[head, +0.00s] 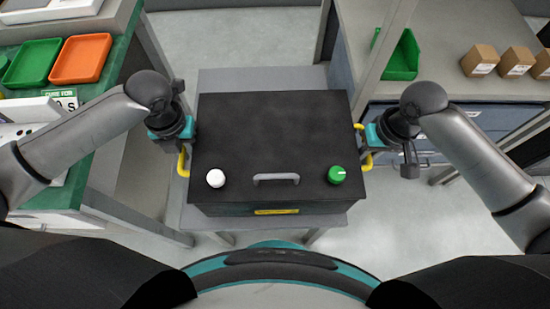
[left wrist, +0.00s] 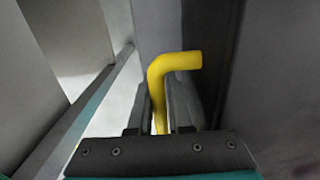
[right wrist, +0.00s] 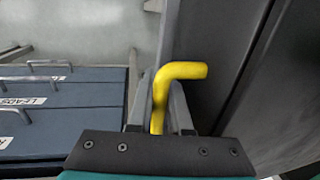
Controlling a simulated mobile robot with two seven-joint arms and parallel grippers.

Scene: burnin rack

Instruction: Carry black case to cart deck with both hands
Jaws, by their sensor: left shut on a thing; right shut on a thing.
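The black case (head: 270,130) has a white knob, a green knob and a grey handle on top, and yellow side handles. It is over the grey cart deck (head: 260,80); I cannot tell whether it touches the deck. My left gripper (head: 182,150) is shut on the left yellow handle, which shows in the left wrist view (left wrist: 172,68). My right gripper (head: 368,147) is shut on the right yellow handle, which shows in the right wrist view (right wrist: 180,72). The case looks level. Its underside is hidden.
At left, a green-edged bench (head: 120,60) holds a green tray (head: 35,62) and an orange tray (head: 81,58). At right, a grey bench (head: 445,30) over blue drawers (right wrist: 65,110) holds a green bin (head: 402,58) and several cardboard boxes (head: 480,60). Open floor (head: 235,38) lies beyond the cart.

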